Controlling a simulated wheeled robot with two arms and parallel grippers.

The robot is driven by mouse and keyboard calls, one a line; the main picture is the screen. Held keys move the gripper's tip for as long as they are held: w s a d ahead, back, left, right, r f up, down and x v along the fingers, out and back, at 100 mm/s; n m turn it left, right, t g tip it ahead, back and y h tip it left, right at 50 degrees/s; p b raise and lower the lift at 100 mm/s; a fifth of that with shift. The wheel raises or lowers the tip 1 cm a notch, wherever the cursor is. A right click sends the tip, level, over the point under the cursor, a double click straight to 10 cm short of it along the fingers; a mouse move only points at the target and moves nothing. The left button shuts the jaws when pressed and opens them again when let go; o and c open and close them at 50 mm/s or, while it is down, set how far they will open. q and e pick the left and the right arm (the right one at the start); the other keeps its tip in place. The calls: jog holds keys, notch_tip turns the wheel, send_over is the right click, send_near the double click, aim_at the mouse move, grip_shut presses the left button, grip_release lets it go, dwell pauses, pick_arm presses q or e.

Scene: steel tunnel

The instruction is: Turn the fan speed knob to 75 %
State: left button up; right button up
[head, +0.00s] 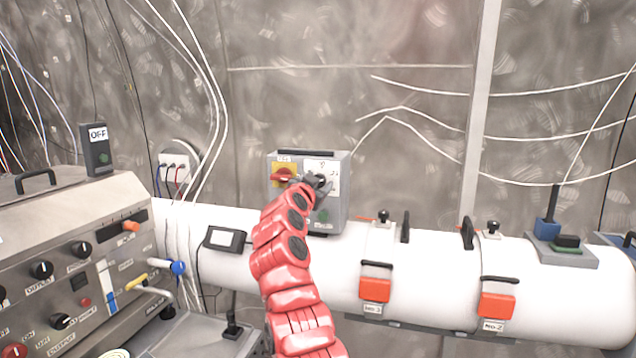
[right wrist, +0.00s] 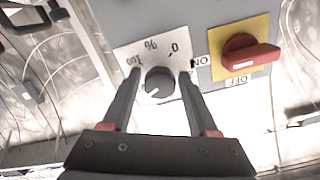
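The dark round knob (right wrist: 158,82) sits on a white scale plate (right wrist: 152,52) with upside-down printed marks. Its light pointer line points to the lower left in the right wrist view. The plate is on the grey control box (head: 334,208) in the head view. My right gripper (right wrist: 159,76) is open, with one finger on each side of the knob. Gaps show between the fingers and the knob, so it does not look gripped. In the head view the right gripper (head: 318,183) covers most of the knob. My left gripper is out of view.
A red rotary switch (right wrist: 250,54) on a yellow plate, marked ON and OFF, is beside the knob. The box stands at a white pipe (head: 430,275) with red-orange latches (head: 375,289). A control console (head: 60,250) fills the left.

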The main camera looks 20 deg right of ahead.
jog(key=shift+o, duration=0.8)
jog(key=b+v, duration=0.3)
jog(key=v, duration=1.4)
jog(key=shift+s, duration=0.2)
jog(key=shift+w+a, duration=0.1)
jog(key=shift+a, duration=0.1)
